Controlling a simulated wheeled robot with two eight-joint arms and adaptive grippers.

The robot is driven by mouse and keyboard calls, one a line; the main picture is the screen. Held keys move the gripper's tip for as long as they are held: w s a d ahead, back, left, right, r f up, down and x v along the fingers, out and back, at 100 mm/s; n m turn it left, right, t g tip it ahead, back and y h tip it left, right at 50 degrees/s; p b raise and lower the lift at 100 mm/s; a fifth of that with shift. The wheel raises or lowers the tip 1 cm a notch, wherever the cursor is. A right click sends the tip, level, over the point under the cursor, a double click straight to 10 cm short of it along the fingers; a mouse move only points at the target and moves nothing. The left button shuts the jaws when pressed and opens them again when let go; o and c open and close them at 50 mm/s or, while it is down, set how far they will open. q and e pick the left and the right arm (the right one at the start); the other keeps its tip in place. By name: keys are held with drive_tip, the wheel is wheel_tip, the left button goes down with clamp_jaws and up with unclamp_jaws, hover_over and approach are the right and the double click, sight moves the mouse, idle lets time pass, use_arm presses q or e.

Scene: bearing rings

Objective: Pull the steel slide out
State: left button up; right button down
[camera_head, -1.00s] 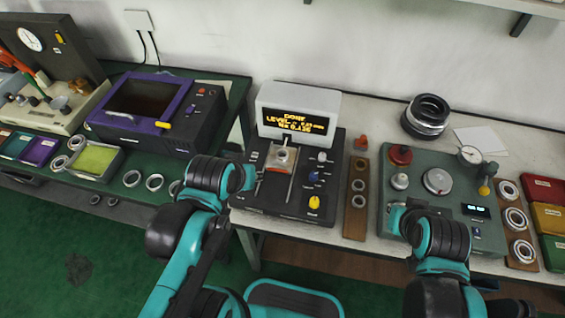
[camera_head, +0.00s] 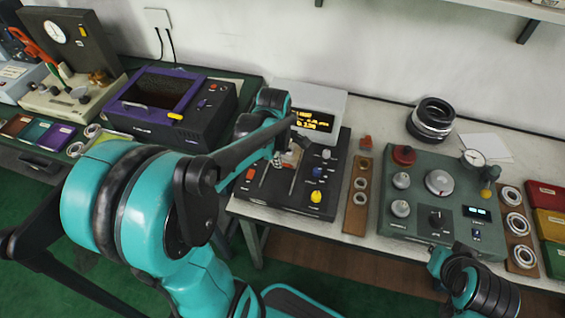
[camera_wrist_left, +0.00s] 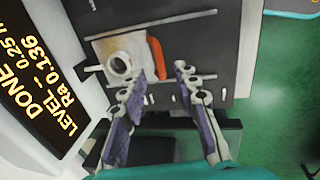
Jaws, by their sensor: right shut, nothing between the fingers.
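The steel slide is a pale plate with an orange-brown tint (camera_wrist_left: 100,46) between two dark-edged rails in the left wrist view. A steel ring (camera_wrist_left: 118,63) sits on it, and an orange-red handle bar (camera_wrist_left: 155,58) stands at its edge. In the head view my left gripper (camera_head: 280,159) hangs over the slide of the black tester (camera_head: 309,200) and mostly hides it. In the left wrist view its two fingers (camera_wrist_left: 158,72) are apart with nothing between them, the handle just ahead of the gap. Only arm links of my right arm show; its gripper is out of view.
The tester's white display (camera_head: 330,105) reads DONE in the left wrist view (camera_wrist_left: 40,85). Coloured knobs stand right of the slide. A wooden ring rack (camera_head: 352,221) and a green gauge box (camera_head: 407,236) are further right. A purple-trimmed box (camera_head: 197,128) stands left.

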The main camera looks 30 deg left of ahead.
use_arm(q)
drive_tip(key=f, duration=0.2)
drive_tip(key=f+b, duration=0.1)
drive_tip(key=shift+w+f, duration=0.15)
drive_tip(key=shift+w, duration=0.15)
clamp_jaws()
drive_tip(key=shift+s, duration=0.1)
drive_tip(key=s+p, duration=0.1)
drive_tip(key=s, duration=0.2)
drive_tip(key=s+d, duration=0.1)
drive_tip(key=s, duration=0.2)
drive_tip(key=s+d+p, duration=0.1)
drive_tip(key=s, duration=0.2)
drive_tip(key=shift+s+p, duration=0.1)
drive_tip(key=shift+p, duration=0.2)
drive_tip(key=shift+s+d, duration=0.1)
drive_tip(key=shift+s, duration=0.05)
